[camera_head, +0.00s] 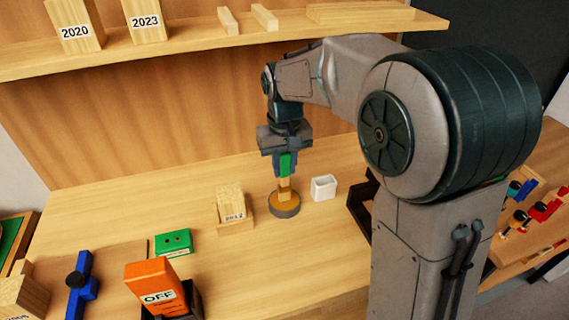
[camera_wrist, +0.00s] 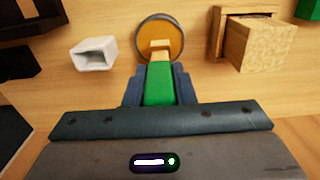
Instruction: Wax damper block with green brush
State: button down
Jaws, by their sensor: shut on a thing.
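My gripper (camera_head: 286,170) is shut on the green brush (camera_wrist: 160,84), which points down with its pale tip lowest. The tip is at a round grey-rimmed dish (camera_head: 274,209) of amber wax, which also shows in the wrist view (camera_wrist: 176,31). The tip overlaps the wax in both views; I cannot tell how firmly it touches. A pale wooden block (camera_head: 230,201) with a small number label, perhaps the damper block, sits in a wooden holder left of the dish. In the wrist view the block (camera_wrist: 262,45) is on the right.
A small white open container (camera_head: 324,187) stands just right of the dish. A green block with two dark holes (camera_head: 174,242), an orange OFF block (camera_head: 156,287) and a blue tool (camera_head: 81,285) are at front left. A shelf (camera_head: 190,42) with labelled blocks overhangs the back.

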jog(key=shift+f, duration=0.1)
notch_tip(320, 180, up, 7)
jog(key=p, duration=0.6)
dwell(1.0)
